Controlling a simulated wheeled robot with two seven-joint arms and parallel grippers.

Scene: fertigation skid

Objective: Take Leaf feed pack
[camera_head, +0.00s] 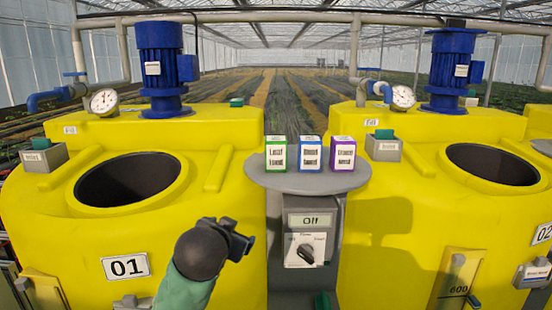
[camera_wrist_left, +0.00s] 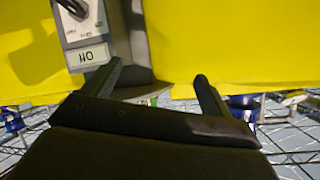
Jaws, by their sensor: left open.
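Three small upright packs stand in a row on the round grey shelf (camera_head: 308,187) between the tanks. The left one is the green-edged pack (camera_head: 276,154), the middle one the blue-edged pack (camera_head: 311,154), the right one the purple-edged pack (camera_head: 343,154). Their print is too blurred to read surely; the green one may be the Leaf feed pack. My left gripper (camera_head: 243,240) is open and empty, in front of tank 01, below and left of the shelf. In the left wrist view its two fingers (camera_wrist_left: 160,72) stand apart with nothing between them. My right gripper is not in view.
The yellow tank 01 (camera_head: 210,265) and a second yellow tank (camera_head: 400,265) flank the shelf, each with an open round hatch. A grey control box (camera_head: 308,223) reading "Off", with a black knob (camera_head: 306,254), sits below the shelf. Blue motors and gauges stand behind.

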